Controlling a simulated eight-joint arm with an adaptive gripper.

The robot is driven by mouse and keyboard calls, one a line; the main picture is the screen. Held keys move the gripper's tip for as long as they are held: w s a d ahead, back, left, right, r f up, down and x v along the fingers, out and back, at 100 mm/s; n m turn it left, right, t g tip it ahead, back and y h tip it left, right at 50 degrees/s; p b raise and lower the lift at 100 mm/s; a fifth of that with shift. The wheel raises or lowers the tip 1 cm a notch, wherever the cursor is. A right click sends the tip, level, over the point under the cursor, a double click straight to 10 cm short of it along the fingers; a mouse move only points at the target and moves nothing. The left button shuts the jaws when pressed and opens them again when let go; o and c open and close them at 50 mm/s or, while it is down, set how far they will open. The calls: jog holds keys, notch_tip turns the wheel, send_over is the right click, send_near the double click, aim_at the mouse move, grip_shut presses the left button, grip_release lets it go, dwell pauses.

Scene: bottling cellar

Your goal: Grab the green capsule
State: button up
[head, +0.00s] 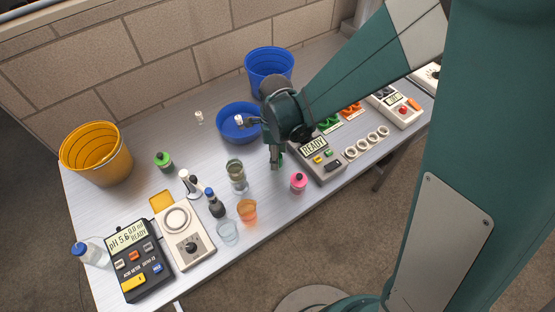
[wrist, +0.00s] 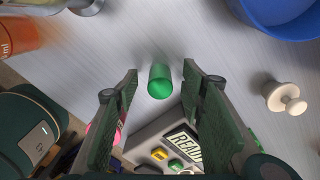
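The green capsule (wrist: 160,82) is a small green cylinder on the pale table in the wrist view. It shows between my gripper's two fingers, with a visible gap on each side. My gripper (wrist: 159,74) is open and empty, its dark green padded fingers spread left and right of the capsule. In the head view my gripper (head: 276,164) points down near the table, left of the READY device. A small green patch shows just behind the fingers there; the gripper mostly hides it.
The READY device (head: 317,158) stands close to the right, a pink bottle (head: 298,182) in front. A glass jar (head: 236,178) and orange cup (head: 247,212) stand left. A blue bowl (head: 232,132) lies behind. In the wrist view a cream knobbed stopper (wrist: 283,97) is right.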

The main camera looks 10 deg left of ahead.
jog(key=shift+f, duration=0.15)
jog(key=shift+c, duration=0.7)
jog(key=c, duration=0.5)
